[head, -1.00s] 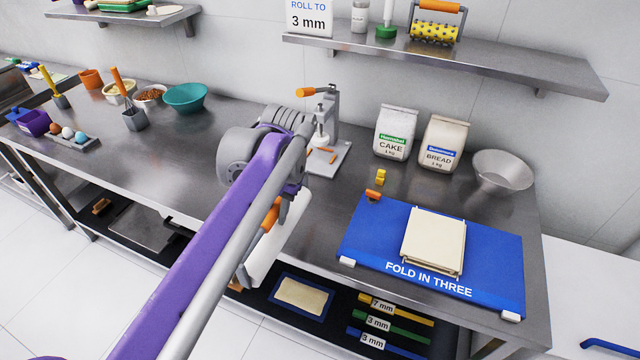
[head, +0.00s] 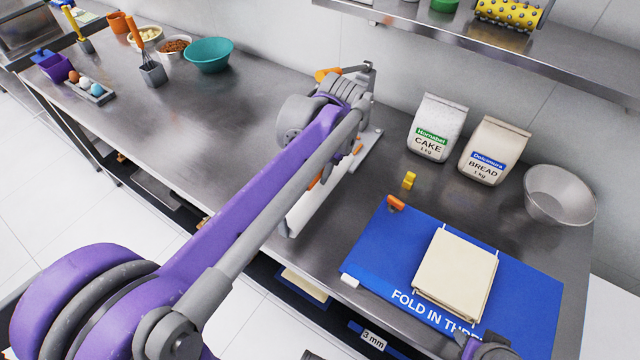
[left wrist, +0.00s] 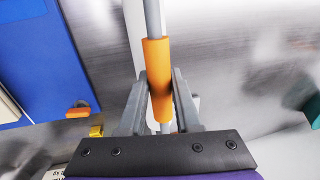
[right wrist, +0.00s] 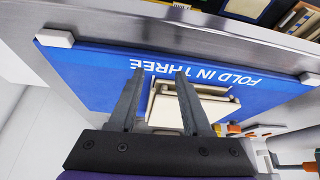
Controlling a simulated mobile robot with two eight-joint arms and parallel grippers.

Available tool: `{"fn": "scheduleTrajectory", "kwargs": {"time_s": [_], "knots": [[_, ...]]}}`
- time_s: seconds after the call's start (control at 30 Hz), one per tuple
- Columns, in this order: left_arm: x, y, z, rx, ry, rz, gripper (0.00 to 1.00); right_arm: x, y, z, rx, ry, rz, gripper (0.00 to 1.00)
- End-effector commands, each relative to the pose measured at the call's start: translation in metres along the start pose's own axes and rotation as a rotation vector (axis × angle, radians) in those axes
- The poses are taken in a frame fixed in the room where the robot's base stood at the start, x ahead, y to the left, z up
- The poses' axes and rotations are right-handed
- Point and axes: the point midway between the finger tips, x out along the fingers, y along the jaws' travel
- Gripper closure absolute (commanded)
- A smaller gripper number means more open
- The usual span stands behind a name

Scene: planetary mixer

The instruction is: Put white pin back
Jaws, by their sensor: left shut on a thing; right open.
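The white pin (head: 318,203) is a long white roller in the head view, partly hidden behind my left arm. It slants over the front part of the steel table. My left gripper (left wrist: 160,92) is shut on an orange handle (left wrist: 159,78) on a grey rod. A white strip, likely the roller, shows beside the rod in the left wrist view (left wrist: 135,30). The left fingertips are hidden in the head view. My right gripper (right wrist: 160,74) is open and empty, near the folded dough (head: 455,273) on the blue mat (head: 375,255).
A press with a metal base plate (head: 370,142) stands behind my left arm. Flour bags (head: 436,128) and (head: 495,150) and a metal bowl (head: 560,195) line the back. A teal bowl (head: 207,54) stands at the left.

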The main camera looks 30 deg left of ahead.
Motion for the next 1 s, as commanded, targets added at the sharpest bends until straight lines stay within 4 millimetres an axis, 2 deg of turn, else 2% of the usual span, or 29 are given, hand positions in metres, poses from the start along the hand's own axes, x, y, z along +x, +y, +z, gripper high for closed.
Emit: {"fn": "scheduleTrajectory", "kwargs": {"time_s": [0.4,0.8,0.83,0.97,1.0], "knots": [[0.043,0.009,-0.001,0.000,0.001,0.000,1.00,0.003,0.000,0.002,0.000,-0.002,0.000,0.51],[0.048,0.010,0.000,0.000,0.000,0.000,1.00,0.005,0.000,0.004,0.000,-0.003,0.000,0.51],[0.047,0.010,-0.001,0.000,0.000,0.000,0.63,0.005,0.000,0.004,0.000,-0.003,0.000,0.51],[0.047,0.009,-0.001,0.000,0.001,0.000,0.39,0.004,0.000,0.003,0.000,-0.003,0.000,0.51],[0.047,0.009,-0.001,0.000,0.001,0.000,0.38,0.004,0.000,0.003,0.000,-0.003,0.000,0.51]]}}
